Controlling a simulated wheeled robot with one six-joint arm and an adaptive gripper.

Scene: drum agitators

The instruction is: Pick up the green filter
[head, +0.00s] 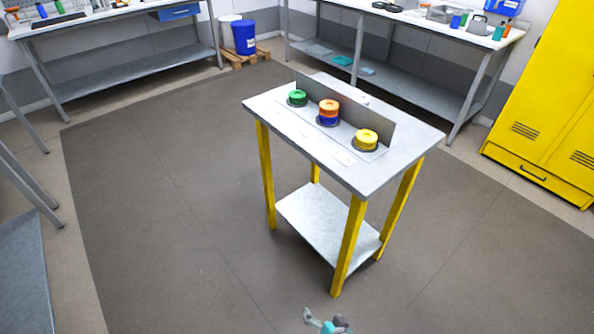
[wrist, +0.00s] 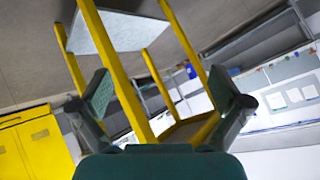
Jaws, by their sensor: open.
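The green filter (head: 298,97) is a short round piece standing at the left end of a row on a small table (head: 390,176) with yellow legs. My gripper (head: 322,322) shows at the bottom edge of the head view, low in front of the table and well apart from the filter. In the wrist view my gripper (wrist: 160,100) is open, its two fingers spread with nothing between them. That view is tilted and shows the table's yellow legs and lower shelf (wrist: 113,32); the green filter does not show there.
An orange-and-blue stack (head: 329,113) and a yellow filter (head: 367,139) stand in the same row. A grey upright plate (head: 345,107) runs behind them. Workbenches line the back, with a blue drum (head: 244,37) between. A yellow cabinet (head: 545,100) stands right. The floor around the table is clear.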

